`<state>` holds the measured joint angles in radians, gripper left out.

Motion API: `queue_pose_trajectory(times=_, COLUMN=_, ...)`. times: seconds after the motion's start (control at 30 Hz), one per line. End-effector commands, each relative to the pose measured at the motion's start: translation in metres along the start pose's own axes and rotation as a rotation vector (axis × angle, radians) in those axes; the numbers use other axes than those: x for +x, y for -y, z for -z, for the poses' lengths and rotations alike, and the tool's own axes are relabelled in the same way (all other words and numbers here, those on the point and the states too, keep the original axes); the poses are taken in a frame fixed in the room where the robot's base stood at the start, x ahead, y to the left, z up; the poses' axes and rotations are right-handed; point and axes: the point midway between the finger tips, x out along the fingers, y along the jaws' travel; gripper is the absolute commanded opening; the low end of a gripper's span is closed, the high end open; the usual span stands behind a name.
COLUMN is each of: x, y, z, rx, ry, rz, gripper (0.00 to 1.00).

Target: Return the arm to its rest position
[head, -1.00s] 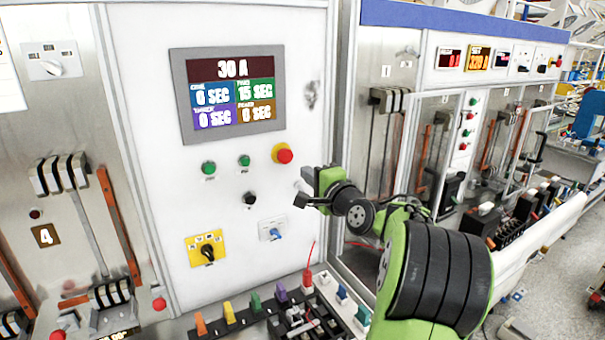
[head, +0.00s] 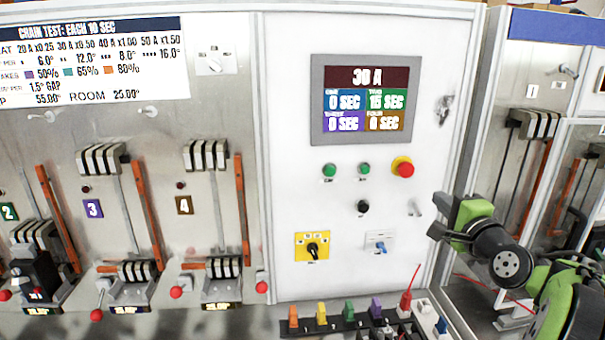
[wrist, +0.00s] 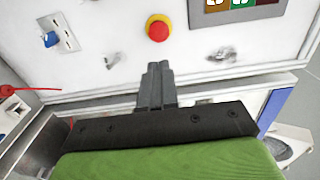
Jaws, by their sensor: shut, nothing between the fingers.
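My gripper (head: 437,217) is at the right of the head view, in front of the white control panel (head: 290,200). My green and black arm reaches to it from the lower right corner. In the wrist view my gripper (wrist: 158,70) shows its two dark fingers together, with nothing between them. The fingers point toward the panel, below the red emergency button (wrist: 158,28). They appear apart from the panel face, but the exact gap is hard to tell.
The panel carries a display (head: 366,100), green buttons, a yellow rotary switch (head: 312,246) and a blue switch (head: 380,246). Coloured plugs (head: 322,314) stand on a strip below. Breaker bays with red-knobbed levers (head: 176,291) are at left. A red cable (head: 500,290) runs near my arm.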

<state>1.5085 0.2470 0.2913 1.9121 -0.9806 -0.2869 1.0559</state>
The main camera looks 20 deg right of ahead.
Motion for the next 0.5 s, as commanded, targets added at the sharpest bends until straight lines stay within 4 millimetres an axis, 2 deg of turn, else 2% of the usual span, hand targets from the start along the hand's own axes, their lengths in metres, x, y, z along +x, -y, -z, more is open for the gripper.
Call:
queue_pose_trajectory(times=0.1, x=0.001, y=-0.001, z=-0.004, rx=-0.009, ry=0.007, rz=-0.007, gripper=0.0)
queue_pose_trajectory(times=0.17, x=0.005, y=-0.004, z=-0.021, rx=-0.049, ry=0.034, rz=-0.039, gripper=0.0)
queue_pose_trajectory(times=0.27, x=0.011, y=-0.022, z=-0.086, rx=-0.221, ry=0.139, rz=-0.162, gripper=0.0)
queue_pose_trajectory(times=0.3, x=0.008, y=-0.032, z=-0.12, rx=-0.326, ry=0.199, rz=-0.226, gripper=0.0)
queue_pose_trajectory(times=0.33, x=0.003, y=-0.041, z=-0.146, rx=-0.412, ry=0.246, rz=-0.275, gripper=0.0)
queue_pose_trajectory(times=0.4, x=-0.021, y=-0.06, z=-0.198, rx=-0.617, ry=0.358, rz=-0.379, gripper=0.0)
queue_pose_trajectory(times=0.47, x=-0.049, y=-0.075, z=-0.233, rx=-0.783, ry=0.45, rz=-0.45, gripper=0.0)
queue_pose_trajectory(times=0.5, x=-0.072, y=-0.085, z=-0.251, rx=-0.888, ry=0.513, rz=-0.49, gripper=0.0)
